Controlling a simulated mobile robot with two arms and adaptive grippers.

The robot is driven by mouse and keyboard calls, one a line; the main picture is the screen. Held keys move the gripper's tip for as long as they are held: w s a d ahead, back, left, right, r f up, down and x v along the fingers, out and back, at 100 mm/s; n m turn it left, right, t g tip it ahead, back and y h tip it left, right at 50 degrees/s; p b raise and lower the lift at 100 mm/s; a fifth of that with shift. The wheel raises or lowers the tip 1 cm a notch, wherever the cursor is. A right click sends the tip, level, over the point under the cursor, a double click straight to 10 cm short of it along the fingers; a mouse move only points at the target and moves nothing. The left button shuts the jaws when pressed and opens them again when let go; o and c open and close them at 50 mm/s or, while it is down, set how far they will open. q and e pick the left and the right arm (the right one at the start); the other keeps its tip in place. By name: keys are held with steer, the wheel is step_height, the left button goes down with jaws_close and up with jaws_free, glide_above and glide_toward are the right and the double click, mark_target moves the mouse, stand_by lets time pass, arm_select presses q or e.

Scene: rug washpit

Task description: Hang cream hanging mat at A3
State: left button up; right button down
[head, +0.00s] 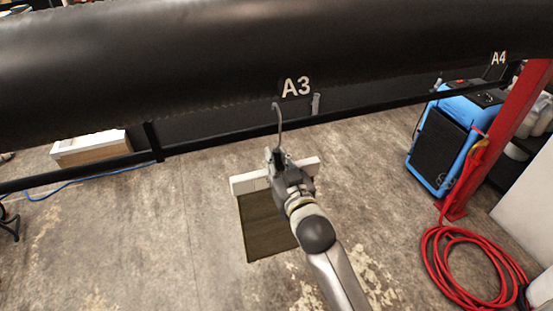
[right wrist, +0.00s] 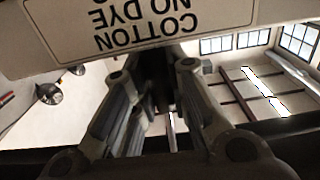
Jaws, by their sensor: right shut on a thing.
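The hanging mat has a cream top bar (head: 240,185) and a dark olive-brown panel (head: 265,228) below it. My right gripper (head: 277,160) is shut on the mat at its top bar, holding it above the floor. A thin grey hooked rod (head: 280,128) rises from the grip, its tip just below the A3 label (head: 296,87); I cannot tell whether it touches anything. In the right wrist view a pale board (right wrist: 130,35) with upside-down "COTTON NO DYE" lettering spans the top, above the gripper fingers (right wrist: 160,75). My left gripper is out of view.
A large black roller (head: 180,60) crosses the top, with a black rail below it. A small grey upright piece (head: 315,104) stands right of A3. The A4 label (head: 498,58), a blue machine (head: 437,140), a red post and a coiled red hose (head: 450,250) are at right.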

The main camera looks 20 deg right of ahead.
steer(key=shift+f+b, duration=1.2)
steer(key=shift+f, duration=0.7)
steer(key=c, duration=1.3)
jaws_free()
steer(key=shift+c, duration=0.2)
steer(key=shift+f, duration=0.2)
steer(key=s, duration=1.2)
steer(key=shift+d+r, duration=0.15)
steer(key=shift+d, duration=0.05)
